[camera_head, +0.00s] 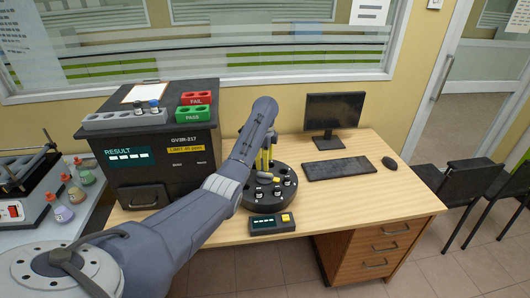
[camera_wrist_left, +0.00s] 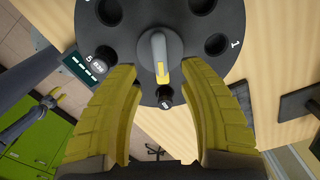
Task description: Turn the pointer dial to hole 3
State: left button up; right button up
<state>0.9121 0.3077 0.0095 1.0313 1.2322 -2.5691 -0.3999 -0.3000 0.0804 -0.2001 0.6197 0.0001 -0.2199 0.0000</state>
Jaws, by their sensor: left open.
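The round black dial base (camera_head: 254,203) stands on the wooden desk below my left gripper (camera_head: 264,160). In the left wrist view the dial base (camera_wrist_left: 130,20) shows dark holes around a grey pointer knob (camera_wrist_left: 158,46) with a yellow stripe. The knob's yellow end points toward the bottom of that view, near a small dark vial (camera_wrist_left: 165,96). A capped vial (camera_wrist_left: 100,64) sits by the printed 5; a 1 is printed at the right. My left gripper (camera_wrist_left: 160,75) is open, its yellow fingers on either side of the knob's pointer end, apparently apart from it. No 3 is readable.
A small display box (camera_head: 272,223) stands in front of the dial. A black result machine (camera_head: 160,165) is at left, a keyboard (camera_head: 340,169) and monitor (camera_head: 332,112) at right. In the left wrist view, a small grey claw-like shape (camera_wrist_left: 45,103), possibly my right gripper, shows at left.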

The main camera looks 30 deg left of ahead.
aim_at(265, 173)
pick_arm(q)
jog(key=shift+r, duration=2.8)
